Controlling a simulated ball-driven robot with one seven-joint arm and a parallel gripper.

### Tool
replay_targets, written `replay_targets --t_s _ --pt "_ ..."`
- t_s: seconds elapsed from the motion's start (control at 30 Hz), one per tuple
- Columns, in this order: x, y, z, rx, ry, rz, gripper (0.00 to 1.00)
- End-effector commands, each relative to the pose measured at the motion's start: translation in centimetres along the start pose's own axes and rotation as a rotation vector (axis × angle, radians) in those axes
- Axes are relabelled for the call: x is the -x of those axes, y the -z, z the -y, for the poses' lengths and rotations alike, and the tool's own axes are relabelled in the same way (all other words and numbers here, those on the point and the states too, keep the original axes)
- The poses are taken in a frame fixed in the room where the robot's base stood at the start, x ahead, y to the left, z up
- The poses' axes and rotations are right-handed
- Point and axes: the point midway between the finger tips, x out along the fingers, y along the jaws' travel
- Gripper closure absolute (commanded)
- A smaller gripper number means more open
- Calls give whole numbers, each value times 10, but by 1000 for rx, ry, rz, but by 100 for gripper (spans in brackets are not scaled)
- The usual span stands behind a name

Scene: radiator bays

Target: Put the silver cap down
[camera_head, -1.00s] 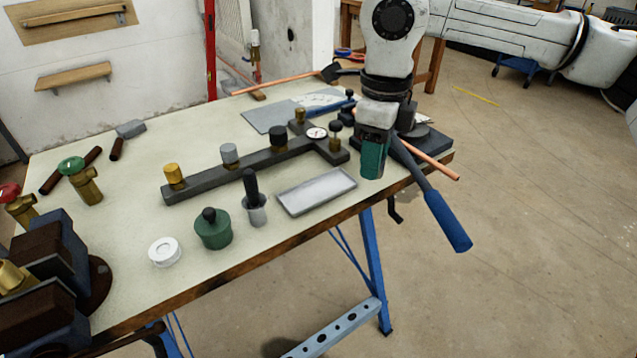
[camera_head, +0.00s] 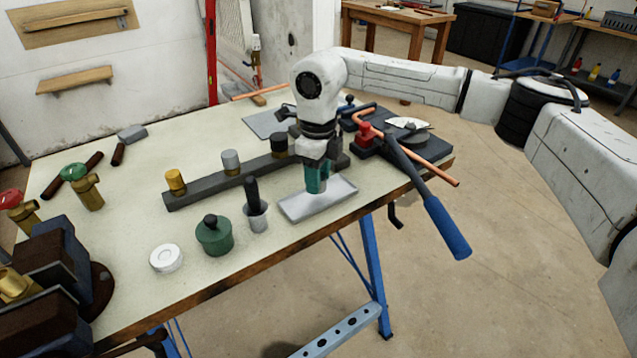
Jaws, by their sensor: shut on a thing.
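My gripper (camera_head: 317,186), with teal fingers, points down over the light grey rectangular tray (camera_head: 340,192). Its fingers are shut, with their tips low over the tray's left-middle part. The silver cap in their grip is hidden by the fingers, and I cannot tell whether it touches the tray. Another silver-grey capped piece (camera_head: 231,161) stands upright on the long dark bar (camera_head: 208,187), between a gold one (camera_head: 175,181) and a black one (camera_head: 279,143).
A black-handled brush in a grey cup (camera_head: 257,217), a green lidded pot (camera_head: 213,236) and a white roll (camera_head: 166,259) stand left of the tray. A blue-handled lever tool (camera_head: 447,228) and copper pipe (camera_head: 430,167) lie right.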

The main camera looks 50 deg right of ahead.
Motion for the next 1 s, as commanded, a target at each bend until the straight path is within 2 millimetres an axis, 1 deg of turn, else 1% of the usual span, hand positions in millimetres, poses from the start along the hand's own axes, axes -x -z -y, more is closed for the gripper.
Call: replay_targets --t_s 0.03,0.13,0.5,0.53,0.8,1.0 --pt "-9 1 -1 -1 -6 -2 100" --pt "-21 1 -1 -1 -4 -1 100" --pt "-26 1 0 0 -1 -1 100" --pt "-26 1 0 0 -1 -1 60" --pt "-25 2 0 -1 -1 -1 36" --pt "-25 2 0 -1 -1 -1 36"
